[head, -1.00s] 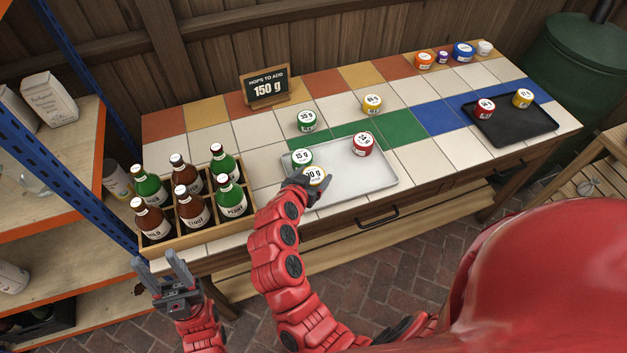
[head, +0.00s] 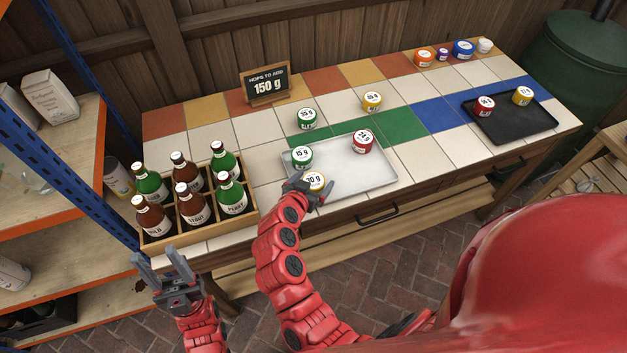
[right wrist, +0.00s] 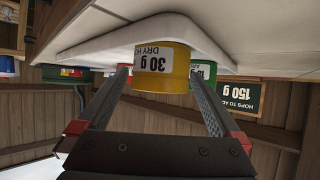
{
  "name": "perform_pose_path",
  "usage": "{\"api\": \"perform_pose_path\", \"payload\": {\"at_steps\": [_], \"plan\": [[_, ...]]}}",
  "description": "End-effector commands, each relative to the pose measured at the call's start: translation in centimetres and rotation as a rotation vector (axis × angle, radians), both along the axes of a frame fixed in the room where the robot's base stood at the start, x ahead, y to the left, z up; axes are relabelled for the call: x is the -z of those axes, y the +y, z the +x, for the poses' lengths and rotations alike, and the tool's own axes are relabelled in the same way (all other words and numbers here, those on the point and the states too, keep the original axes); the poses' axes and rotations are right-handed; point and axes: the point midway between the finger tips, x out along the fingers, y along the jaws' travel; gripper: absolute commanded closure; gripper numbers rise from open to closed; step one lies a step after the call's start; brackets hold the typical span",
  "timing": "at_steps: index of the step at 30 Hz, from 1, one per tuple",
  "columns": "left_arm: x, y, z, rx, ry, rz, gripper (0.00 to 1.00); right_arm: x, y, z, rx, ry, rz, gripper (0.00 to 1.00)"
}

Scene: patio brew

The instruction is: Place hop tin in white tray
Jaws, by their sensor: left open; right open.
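The white tray (head: 362,176) lies on the tiled table. In it stand a green tin (head: 302,157), a red tin (head: 363,141) and a yellow tin marked 30 g (head: 315,181), at its front left corner. My right gripper (head: 309,186) is open around the yellow tin. In the right wrist view the yellow tin (right wrist: 163,68) stands on the tray (right wrist: 120,40) between the spread fingers, with the green tin (right wrist: 203,74) behind. My left gripper (head: 168,268) is open and empty in front of the bottle crate.
A wooden crate (head: 158,243) of brown and green bottles stands at the table's left. A green tin (head: 306,118) and a yellow tin (head: 372,100) stand behind the tray. A black tray (head: 520,125) holds two tins. A sign (head: 266,86) reads 150 g.

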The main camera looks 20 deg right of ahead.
Motion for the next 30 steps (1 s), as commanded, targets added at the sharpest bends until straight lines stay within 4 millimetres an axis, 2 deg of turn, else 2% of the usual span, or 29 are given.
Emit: {"api": "perform_pose_path", "payload": {"at_steps": [5, 7, 21, 30], "plan": [[-0.9, 0.0, 0.0, 0.0, 0.0, 0.0, 0.5, -0.7, 0.0, 0.0, 0.0, 0.001, 0.001, 0.0], [-0.1, 0.0, 0.0, 0.0, 0.0, 0.0, 0.5, -0.6, 0.6, -0.5, -0.002, -0.003, 0.002, 0.0], [1.8, 0.0, 0.0, 0.0, 0.0, 0.0, 0.5, -4.7, 5.7, -6.3, -0.007, -0.002, 0.002, 0.0], [2.1, 0.0, 0.0, 0.0, 0.0, 0.0, 0.5, -6.0, 6.9, -7.9, -0.001, -0.002, 0.001, 0.0]]}}
